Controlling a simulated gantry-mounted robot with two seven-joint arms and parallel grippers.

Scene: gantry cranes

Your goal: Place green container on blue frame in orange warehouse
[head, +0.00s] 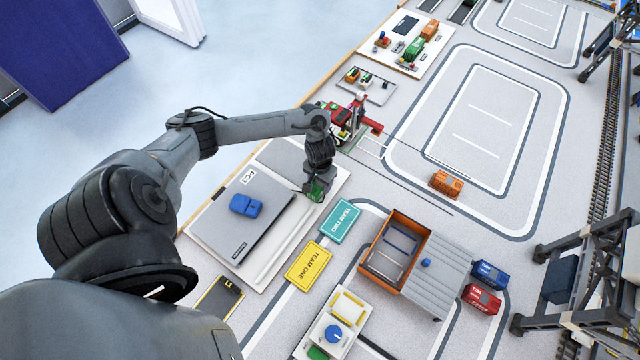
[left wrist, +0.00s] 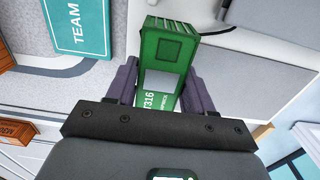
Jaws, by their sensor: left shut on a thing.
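The green container (head: 317,189) is held in my left gripper (head: 318,180), above the right edge of the white board under the laptop. In the left wrist view the green container (left wrist: 168,45) sits between the two fingers, which are shut on its sides. The orange warehouse (head: 381,274) stands open at the lower middle, to the right of and below my gripper. Thin blue frame outlines (head: 402,239) show on its floor, which looks empty. Its grey ridged roof (head: 440,270) with a blue knob lies to its right. My right gripper is not in view.
A teal TEAM TWO card (head: 341,221) and a yellow TEAM ONE card (head: 308,266) lie between laptop and warehouse. A closed laptop (head: 238,225) carries a blue object. Blue (head: 491,273) and red (head: 482,298) containers stand right of the roof. A red crane (head: 343,118) stands behind my gripper.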

